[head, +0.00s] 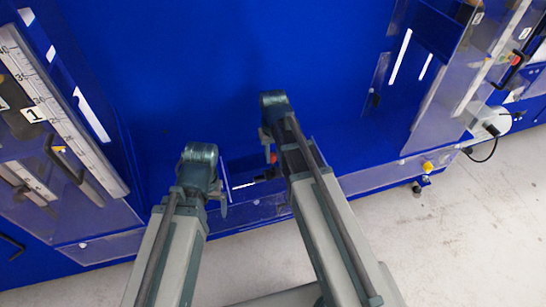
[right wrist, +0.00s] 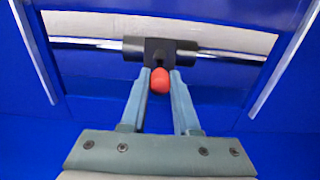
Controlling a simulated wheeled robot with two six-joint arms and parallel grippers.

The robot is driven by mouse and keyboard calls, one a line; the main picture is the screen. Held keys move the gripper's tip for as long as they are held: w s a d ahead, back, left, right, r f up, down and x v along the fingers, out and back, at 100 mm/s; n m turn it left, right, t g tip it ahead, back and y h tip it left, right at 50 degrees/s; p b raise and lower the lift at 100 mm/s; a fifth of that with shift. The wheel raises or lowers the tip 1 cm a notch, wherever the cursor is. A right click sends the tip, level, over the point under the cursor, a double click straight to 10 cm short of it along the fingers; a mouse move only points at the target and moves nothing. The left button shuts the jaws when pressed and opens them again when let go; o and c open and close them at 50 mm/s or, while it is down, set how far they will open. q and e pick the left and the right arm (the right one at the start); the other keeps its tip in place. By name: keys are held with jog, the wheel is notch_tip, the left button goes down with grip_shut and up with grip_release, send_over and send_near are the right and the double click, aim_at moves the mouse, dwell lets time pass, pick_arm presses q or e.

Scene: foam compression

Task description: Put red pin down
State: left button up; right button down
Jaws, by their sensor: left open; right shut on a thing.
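The red pin (right wrist: 160,80) shows as a round red head between the fingertips of my right gripper (right wrist: 159,82), which is shut on it. The head sits right by a black block (right wrist: 142,47) on a metal rod (right wrist: 222,53). The pin's shaft is hidden, so I cannot tell whether it is in the block. In the head view, the red head (head: 273,158) is a small spot beside my right gripper (head: 268,147). My left gripper (head: 216,195) is open to the left of it, apart from the pin, with its fingers partly hidden.
A blue panel (head: 220,50) spans the middle. A clear, low guard (head: 375,177) runs along its near edge. A ruler (head: 55,110) and a plate marked 1 (head: 33,114) stand at left. Clear sheets and another fixture stand at right. The pale floor (head: 450,240) is open at lower right.

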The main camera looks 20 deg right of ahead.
aim_at(273, 155)
jog(key=shift+f, duration=0.1)
jog(key=shift+f+b, duration=0.5)
jog(key=shift+b, duration=0.15)
jog(key=c, duration=0.7)
grip_release()
jog(key=shift+o, duration=0.2)
jog(key=shift+r, duration=0.1)
notch_tip(273, 155, up, 13)
jog(key=p, duration=1.3)
jog(key=s+a+n+h, duration=0.1)
jog(key=s+a+n, duration=0.2)
jog(key=s+a, duration=0.7)
jog(key=s, duration=0.4)
jog(key=shift+s+a, duration=0.2)
jog(key=shift+a, duration=0.05)
jog(key=shift+r, duration=0.1)
